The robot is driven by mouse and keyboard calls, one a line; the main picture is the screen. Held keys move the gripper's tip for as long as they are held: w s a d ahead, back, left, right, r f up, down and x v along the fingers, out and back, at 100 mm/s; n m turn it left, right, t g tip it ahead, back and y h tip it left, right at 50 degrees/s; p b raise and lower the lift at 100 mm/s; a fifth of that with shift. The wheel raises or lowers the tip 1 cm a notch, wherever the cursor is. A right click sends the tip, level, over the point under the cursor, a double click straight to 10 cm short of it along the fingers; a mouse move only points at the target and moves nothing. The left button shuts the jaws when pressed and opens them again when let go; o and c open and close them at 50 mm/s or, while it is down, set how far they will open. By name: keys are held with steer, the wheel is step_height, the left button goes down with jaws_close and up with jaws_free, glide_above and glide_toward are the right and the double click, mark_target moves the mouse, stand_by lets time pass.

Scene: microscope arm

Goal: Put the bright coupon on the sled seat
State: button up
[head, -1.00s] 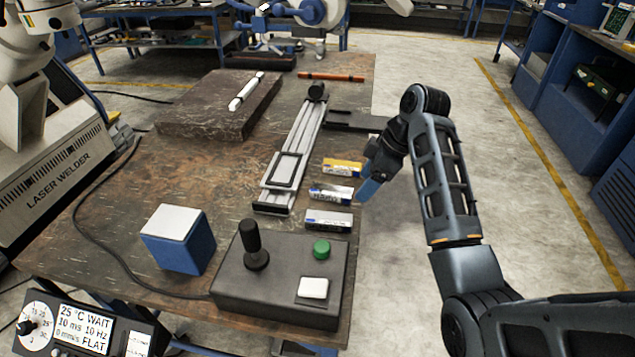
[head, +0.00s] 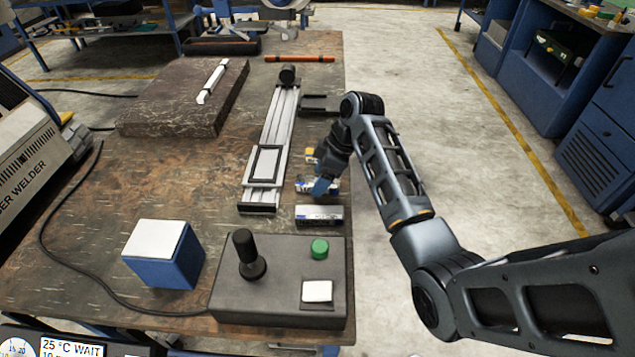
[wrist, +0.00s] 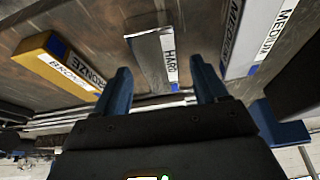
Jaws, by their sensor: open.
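The bright coupon seems to be the middle one of three, pale silver with a label (head: 303,186). In the wrist view the silver coupon (wrist: 150,58) reads HARD and lies between my two blue fingers. My gripper (head: 322,187) is open at this coupon and partly covers it in the head view; I cannot tell whether the fingers are around it or just above it. The sled seat (head: 265,163) is a dark-rimmed, empty rectangular frame on the silver rail, left of the coupons.
A control box (head: 285,300) with joystick stands in front, a blue block (head: 163,255) at front left. A dark stone slab (head: 170,110) lies at back left.

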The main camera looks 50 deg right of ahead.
steer(key=shift+f, duration=0.3)
steer(key=shift+c, duration=0.3)
jaws_close()
